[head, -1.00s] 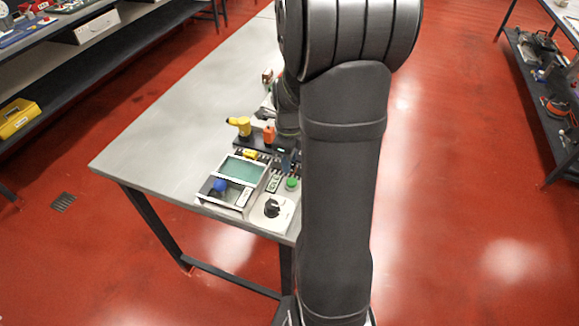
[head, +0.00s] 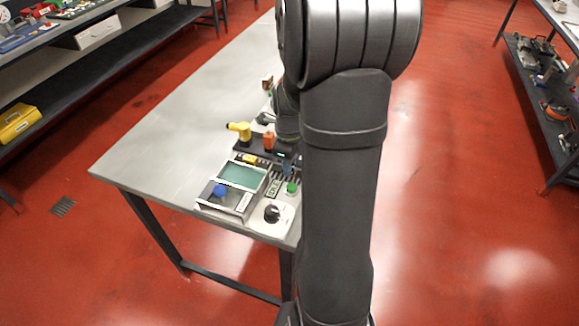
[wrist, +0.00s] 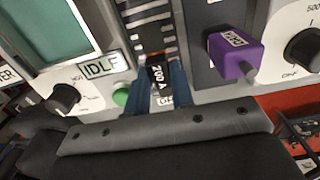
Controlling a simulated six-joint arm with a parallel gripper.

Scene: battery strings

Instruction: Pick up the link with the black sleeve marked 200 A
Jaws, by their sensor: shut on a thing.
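The link with the black sleeve marked 200 A (wrist: 158,77) is in the middle of the wrist view, its label facing the camera. My gripper (wrist: 160,84) has its two blue fingers on either side of the sleeve and is shut on it. The link is in front of a slotted black rack (wrist: 147,35); I cannot tell whether its lower end is still seated there. In the head view my arm hides most of the gripper and the link.
A purple block (wrist: 234,54) stands close on the right, with a black knob (wrist: 303,48) beyond it. On the left are a green button (wrist: 120,97), an IDLE label (wrist: 98,66) and a screen (wrist: 48,30). A yellow tool (head: 241,130) stands behind. The left tabletop (head: 170,130) is clear.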

